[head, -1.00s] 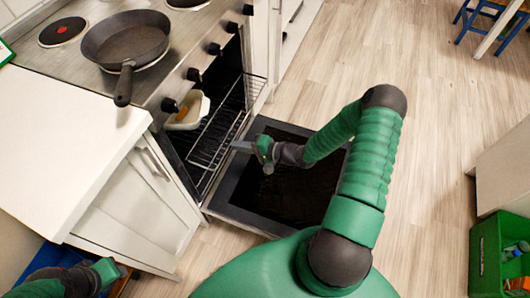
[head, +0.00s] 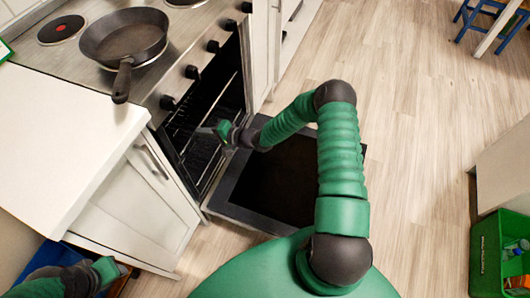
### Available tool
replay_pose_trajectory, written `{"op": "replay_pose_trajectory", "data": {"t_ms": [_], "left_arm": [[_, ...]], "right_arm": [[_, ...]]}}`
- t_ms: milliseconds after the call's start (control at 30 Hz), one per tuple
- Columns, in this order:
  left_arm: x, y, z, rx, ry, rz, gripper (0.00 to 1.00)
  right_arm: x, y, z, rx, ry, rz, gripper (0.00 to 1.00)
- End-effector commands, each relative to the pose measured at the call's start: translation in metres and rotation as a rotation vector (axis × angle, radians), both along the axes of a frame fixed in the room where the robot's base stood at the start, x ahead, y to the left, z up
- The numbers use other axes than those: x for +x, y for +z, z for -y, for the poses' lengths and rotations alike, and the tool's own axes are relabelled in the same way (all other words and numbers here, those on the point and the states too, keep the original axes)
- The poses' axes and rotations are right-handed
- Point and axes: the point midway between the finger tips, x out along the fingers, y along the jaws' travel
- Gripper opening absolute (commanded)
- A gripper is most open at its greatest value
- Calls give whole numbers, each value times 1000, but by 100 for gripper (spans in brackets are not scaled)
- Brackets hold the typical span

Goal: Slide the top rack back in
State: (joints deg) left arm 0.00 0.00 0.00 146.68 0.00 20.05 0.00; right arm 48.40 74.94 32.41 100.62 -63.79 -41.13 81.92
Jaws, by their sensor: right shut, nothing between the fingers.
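The oven (head: 163,146) stands open at the left of the head view, its dark door (head: 232,205) folded down. Dark wire racks (head: 187,155) show inside the opening. The top rack's front edge lies at or within the opening, and I cannot clearly tell it from the wires below. My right gripper (head: 207,131) is shut and empty, at the oven opening over the rack's front; I cannot tell whether it touches. My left gripper (head: 122,270) is low at the left beside the cabinet, away from the oven; its fingers are too small to judge.
A frying pan (head: 124,38) sits on the stove top, its handle pointing toward the front edge. Stove knobs (head: 193,74) line the front above the opening. A white counter (head: 60,130) is at the left. A green crate (head: 490,255) stands far right. The wooden floor between is clear.

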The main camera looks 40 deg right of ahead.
Motion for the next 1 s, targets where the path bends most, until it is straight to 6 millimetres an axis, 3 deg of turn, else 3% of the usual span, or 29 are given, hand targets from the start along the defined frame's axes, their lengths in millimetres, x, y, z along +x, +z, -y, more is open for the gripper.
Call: {"op": "replay_pose_trajectory", "data": {"t_ms": [367, 467, 800, 1000], "left_arm": [[0, 4, 0, 0, 0, 0, 36], [0, 12, 0, 0, 0, 0, 36], [0, 40, 0, 0, 0, 0, 36], [0, 48, 0, 0, 0, 0, 36]], "right_arm": [[-4, 8, 3, 1, -1, 8, 0], [-21, 14, 12, 2, -2, 5, 0], [-106, 43, 56, 2, -4, 4, 0], [-138, 51, 72, 2, -2, 3, 0]]}}
